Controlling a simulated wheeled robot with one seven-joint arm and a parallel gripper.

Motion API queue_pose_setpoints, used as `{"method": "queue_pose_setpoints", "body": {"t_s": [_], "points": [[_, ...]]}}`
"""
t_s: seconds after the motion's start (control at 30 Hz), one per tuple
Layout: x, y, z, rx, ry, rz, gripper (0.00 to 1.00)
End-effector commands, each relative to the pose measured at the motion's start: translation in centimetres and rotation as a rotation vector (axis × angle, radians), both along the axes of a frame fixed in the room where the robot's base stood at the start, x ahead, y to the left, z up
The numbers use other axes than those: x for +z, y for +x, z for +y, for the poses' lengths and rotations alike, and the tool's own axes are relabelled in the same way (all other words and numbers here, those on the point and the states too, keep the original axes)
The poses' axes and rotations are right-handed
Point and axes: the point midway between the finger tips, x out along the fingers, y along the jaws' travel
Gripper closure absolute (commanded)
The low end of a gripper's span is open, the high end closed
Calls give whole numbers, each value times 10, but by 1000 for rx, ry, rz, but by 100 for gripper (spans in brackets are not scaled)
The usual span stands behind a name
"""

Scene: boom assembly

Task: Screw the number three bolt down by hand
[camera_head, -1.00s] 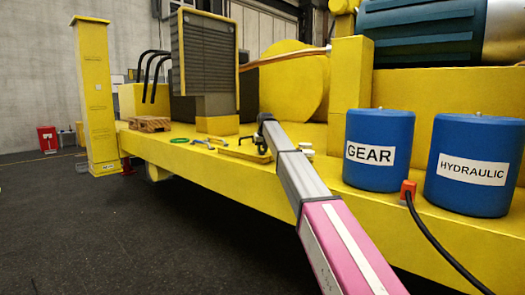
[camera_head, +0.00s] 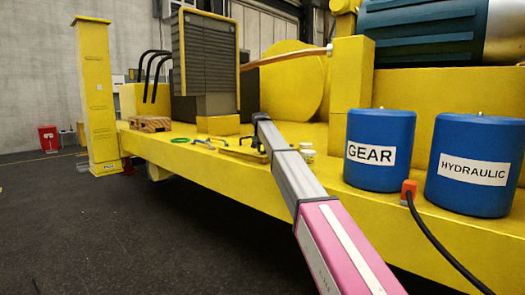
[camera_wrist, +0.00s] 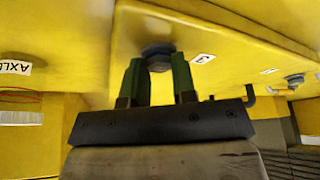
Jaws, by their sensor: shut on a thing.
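A dark bolt head (camera_wrist: 157,50) sits against the yellow plate in the wrist view, beside a small white label with what looks like a 3 (camera_wrist: 203,58). My gripper (camera_wrist: 158,68) has green fingers, one on each side of the bolt head, and is shut on it. The lower part of the bolt and its thread are hidden. In the head view my arm reaches over the yellow deck, and the gripper and the bolt cannot be made out clearly there.
Another dark bolt (camera_wrist: 294,79) shows at the right of the wrist view. Blue GEAR (camera_head: 380,150) and HYDRAULIC (camera_head: 475,165) drums stand at right.

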Motion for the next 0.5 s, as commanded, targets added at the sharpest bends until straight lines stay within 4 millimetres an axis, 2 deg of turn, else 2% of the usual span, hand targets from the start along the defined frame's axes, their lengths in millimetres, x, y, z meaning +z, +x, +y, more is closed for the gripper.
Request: {"method": "queue_pose_setpoints", "body": {"t_s": [0.2,0.23,0.3,0.5], "points": [[1,0,0,1,0,-2,98],[1,0,0,1,0,-2,71],[1,0,0,2,1,-2,49],[1,0,0,1,0,-1,49]]}}
